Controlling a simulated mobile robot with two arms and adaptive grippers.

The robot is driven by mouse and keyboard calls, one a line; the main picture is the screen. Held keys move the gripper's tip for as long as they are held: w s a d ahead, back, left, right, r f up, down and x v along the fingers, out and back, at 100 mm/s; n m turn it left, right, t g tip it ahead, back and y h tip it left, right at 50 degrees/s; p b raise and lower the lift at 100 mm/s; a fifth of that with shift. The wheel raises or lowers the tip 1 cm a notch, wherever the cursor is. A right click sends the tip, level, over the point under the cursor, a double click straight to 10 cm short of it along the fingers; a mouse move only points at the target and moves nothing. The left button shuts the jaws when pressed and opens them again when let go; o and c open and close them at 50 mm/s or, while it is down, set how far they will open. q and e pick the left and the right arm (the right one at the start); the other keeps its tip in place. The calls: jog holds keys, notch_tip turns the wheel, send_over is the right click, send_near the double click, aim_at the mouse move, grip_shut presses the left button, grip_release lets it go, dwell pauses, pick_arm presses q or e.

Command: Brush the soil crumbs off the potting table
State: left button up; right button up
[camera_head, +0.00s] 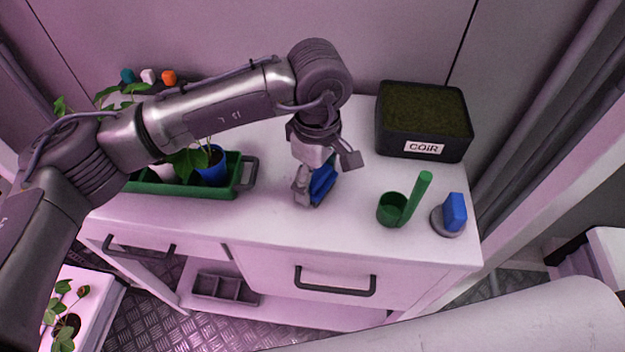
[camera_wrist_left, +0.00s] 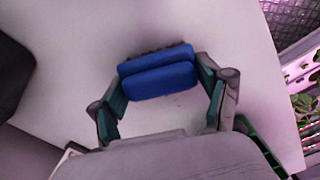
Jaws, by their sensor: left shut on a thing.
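My left gripper (camera_head: 318,186) is shut on a blue brush (camera_head: 324,180) low over the middle of the white potting table (camera_head: 270,222). In the left wrist view the brush (camera_wrist_left: 158,74) sits between the two fingers of the gripper (camera_wrist_left: 160,90), with its dark bristles along the far edge. A few tiny dark specks, perhaps soil crumbs (camera_wrist_left: 177,99), show on the white top near the brush. I cannot make out crumbs in the head view. Whether the bristles touch the table is unclear. My right gripper is out of view.
A black coir box (camera_head: 424,150) stands at the back right. A green scoop (camera_head: 393,209) and a blue-handled tool on a grey disc (camera_head: 455,214) stand at the front right. A green planter tray (camera_head: 170,188) with a blue pot (camera_head: 212,168) lies left.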

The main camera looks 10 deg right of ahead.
aim_at(276, 181)
pick_arm(q)
jog(key=shift+w+d+f, duration=0.1)
jog(key=shift+w+f, duration=0.05)
jog(key=shift+w, duration=0.2)
jog(key=shift+w+a+b, duration=0.3)
jog(key=shift+a+b, duration=0.15)
jog(key=shift+a, duration=0.5)
jog(key=shift+w+a+b, duration=0.35)
jog(key=shift+a+b, duration=0.15)
jog(key=shift+a, duration=0.45)
jog(key=shift+w+a+b, duration=0.3)
jog(key=shift+a+b, duration=0.15)
jog(key=shift+a, duration=0.5)
jog(key=shift+w+a+r, duration=0.15)
jog(key=shift+a, duration=0.2)
jog(key=shift+w+a+r, duration=0.1)
jog(key=shift+a, duration=0.25)
jog(key=shift+r+p, duration=1.2)
jog(key=shift+r, duration=1.85)
jog(key=shift+r, duration=0.1)
jog(key=shift+r+p, duration=0.45)
jog(key=shift+r, duration=0.95)
